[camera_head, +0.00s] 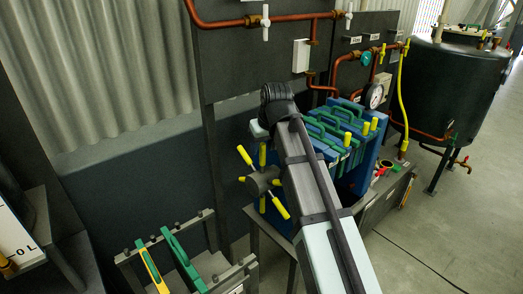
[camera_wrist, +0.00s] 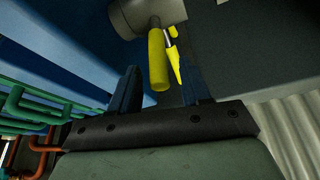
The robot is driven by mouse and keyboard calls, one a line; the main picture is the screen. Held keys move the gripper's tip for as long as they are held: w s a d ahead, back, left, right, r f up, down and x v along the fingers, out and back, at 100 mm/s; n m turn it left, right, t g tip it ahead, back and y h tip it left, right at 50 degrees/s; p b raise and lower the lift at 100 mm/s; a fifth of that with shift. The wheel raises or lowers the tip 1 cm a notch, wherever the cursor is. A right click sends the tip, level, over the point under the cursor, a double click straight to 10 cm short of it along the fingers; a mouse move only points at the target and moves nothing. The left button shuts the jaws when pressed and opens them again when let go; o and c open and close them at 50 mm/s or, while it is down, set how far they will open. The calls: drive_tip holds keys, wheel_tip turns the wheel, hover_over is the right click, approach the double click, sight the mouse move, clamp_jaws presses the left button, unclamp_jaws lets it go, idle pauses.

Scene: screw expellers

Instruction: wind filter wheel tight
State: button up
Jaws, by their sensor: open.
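The filter wheel (camera_head: 262,181) has a dark grey hub with several yellow handles around it, at the left end of the blue filter press (camera_head: 362,160) with green-handled plates. In the wrist view the grey hub of the wheel (camera_wrist: 148,14) is at the top, with one yellow handle (camera_wrist: 158,62) pointing down toward my gripper. My gripper (camera_wrist: 161,92) is open, its dark fingers apart with the handle's end between or just beyond them; I cannot tell which. Nothing is seen gripped. In the head view my arm hides the gripper and part of the press.
A low rack (camera_head: 190,262) with green and yellow pieces stands at the lower left. Copper pipes (camera_head: 240,22) and a pressure gauge (camera_head: 375,96) are behind the press. A dark tank (camera_head: 455,85) stands at the right. Floor at the lower right is clear.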

drive_tip(key=shift+x, duration=1.3)
clamp_jaws()
